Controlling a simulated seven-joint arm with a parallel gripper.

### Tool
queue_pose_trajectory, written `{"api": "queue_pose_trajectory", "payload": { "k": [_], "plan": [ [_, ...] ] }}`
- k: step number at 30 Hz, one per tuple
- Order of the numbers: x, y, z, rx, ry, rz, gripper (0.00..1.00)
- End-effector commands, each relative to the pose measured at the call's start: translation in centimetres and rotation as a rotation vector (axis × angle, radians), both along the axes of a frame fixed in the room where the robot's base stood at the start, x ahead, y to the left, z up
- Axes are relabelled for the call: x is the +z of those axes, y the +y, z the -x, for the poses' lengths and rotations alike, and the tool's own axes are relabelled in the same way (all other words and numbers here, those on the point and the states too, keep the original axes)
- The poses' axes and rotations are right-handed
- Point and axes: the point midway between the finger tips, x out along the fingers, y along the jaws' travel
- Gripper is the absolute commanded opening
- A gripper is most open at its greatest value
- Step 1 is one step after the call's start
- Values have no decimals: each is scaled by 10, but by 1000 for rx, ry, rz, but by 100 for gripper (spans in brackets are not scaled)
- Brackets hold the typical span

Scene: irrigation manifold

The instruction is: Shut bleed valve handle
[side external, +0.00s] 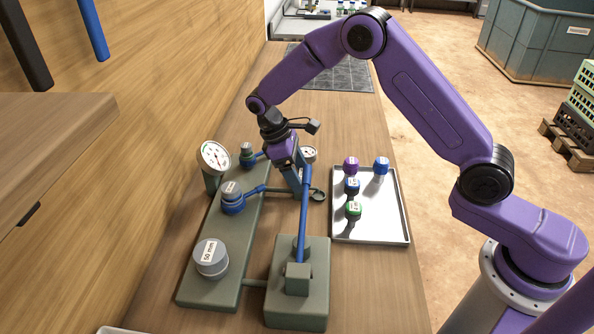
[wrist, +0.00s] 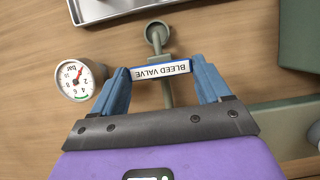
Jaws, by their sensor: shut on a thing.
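The bleed valve handle (wrist: 157,69) is a short blue bar with a white BLEED VALVE label, upside down in the wrist view. My gripper (wrist: 161,76) has its two blue fingers at the two ends of this bar, shut on it. A grey-green pipe (wrist: 167,95) runs beneath the handle to a small round cup (wrist: 156,36). In the side view my gripper (side external: 301,190) reaches down beside the manifold plate, and the cup (side external: 318,195) shows just right of it. The handle cannot be made out there.
A small gauge (wrist: 75,79) stands close to one finger. A long blue lever (side external: 304,215) rises from a green block (side external: 315,300) in front of my gripper. A metal tray (side external: 375,232) with several capped fittings lies to the right. A large gauge (side external: 214,156) stands left.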

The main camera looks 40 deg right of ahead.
Motion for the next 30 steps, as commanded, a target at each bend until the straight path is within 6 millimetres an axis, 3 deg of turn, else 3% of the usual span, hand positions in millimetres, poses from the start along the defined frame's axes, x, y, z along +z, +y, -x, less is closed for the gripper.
{"api": "queue_pose_trajectory", "payload": {
  "k": [3, 4, 6, 17, 30],
  "plan": [
    [1, 1, -1, -5, -3, -1, 46],
    [1, 1, -1, -5, -4, -1, 83],
    [1, 1, -1, -4, -3, -1, 100],
    [8, 3, -3, 0, -4, -1, 100],
    [86, 25, -26, -1, -8, -4, 100]
  ]
}}
